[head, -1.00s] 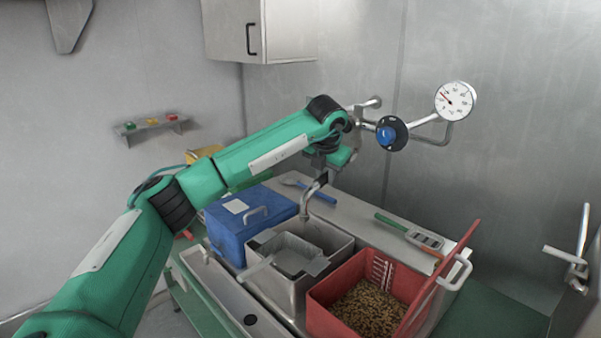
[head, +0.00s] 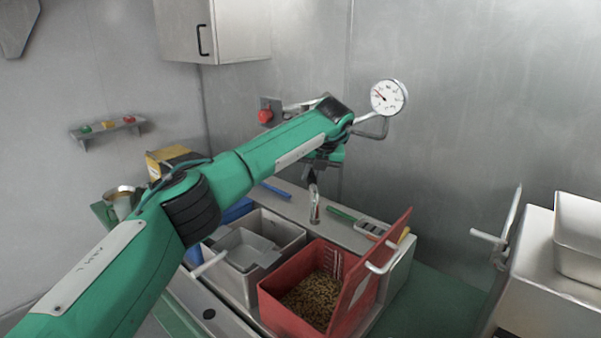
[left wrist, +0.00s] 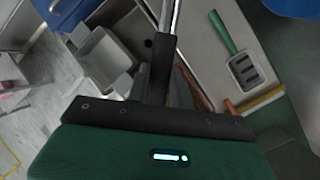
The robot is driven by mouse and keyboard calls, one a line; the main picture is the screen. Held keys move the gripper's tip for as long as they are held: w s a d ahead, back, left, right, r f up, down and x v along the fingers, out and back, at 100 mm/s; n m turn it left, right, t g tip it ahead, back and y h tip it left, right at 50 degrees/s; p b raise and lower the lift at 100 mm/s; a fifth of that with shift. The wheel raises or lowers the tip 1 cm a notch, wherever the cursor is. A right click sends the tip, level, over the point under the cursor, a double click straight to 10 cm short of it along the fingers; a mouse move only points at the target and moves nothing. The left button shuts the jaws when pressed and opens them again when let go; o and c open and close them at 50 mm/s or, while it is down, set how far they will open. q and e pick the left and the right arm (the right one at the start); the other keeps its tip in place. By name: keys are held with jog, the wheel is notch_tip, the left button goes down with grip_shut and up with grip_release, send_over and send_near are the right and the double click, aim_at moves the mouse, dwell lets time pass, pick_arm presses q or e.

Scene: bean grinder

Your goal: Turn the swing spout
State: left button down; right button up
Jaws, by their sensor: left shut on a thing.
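The swing spout is a metal pipe with a down-turned end (head: 315,209), hanging behind the red bin (head: 287,302), near the gap between it and the steel bin (head: 288,242). My left gripper (head: 312,178) is shut on the spout's pipe, just above this end; my forearm hides much of the pipe behind it. In the left wrist view, the shiny pipe (left wrist: 168,16) runs up from the dark fingers (left wrist: 162,65). My right gripper is not in view.
The red bin holds brown pellets (head: 312,299) and has a raised red lid (head: 378,265). A green-handled slotted spatula (head: 368,226) lies behind it. A dial gauge (head: 388,98) is on the back wall. A metal lever (head: 500,236) stands at the right.

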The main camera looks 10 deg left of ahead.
pick_arm(q)
jog(key=shift+w+d+r+n, duration=0.15)
jog(key=shift+w+d+n, duration=0.15)
jog(key=shift+d, duration=0.15)
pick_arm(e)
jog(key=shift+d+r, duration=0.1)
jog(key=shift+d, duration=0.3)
pick_arm(q)
jog(key=c, duration=1.2)
grip_release()
jog(key=shift+c, duration=0.2)
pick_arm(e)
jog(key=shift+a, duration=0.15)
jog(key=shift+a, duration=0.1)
pick_arm(q)
jog(key=b+v, duration=0.3)
jog(key=v, duration=1)
jog(key=shift+d+r, duration=0.2)
jog(key=shift+r, duration=0.1)
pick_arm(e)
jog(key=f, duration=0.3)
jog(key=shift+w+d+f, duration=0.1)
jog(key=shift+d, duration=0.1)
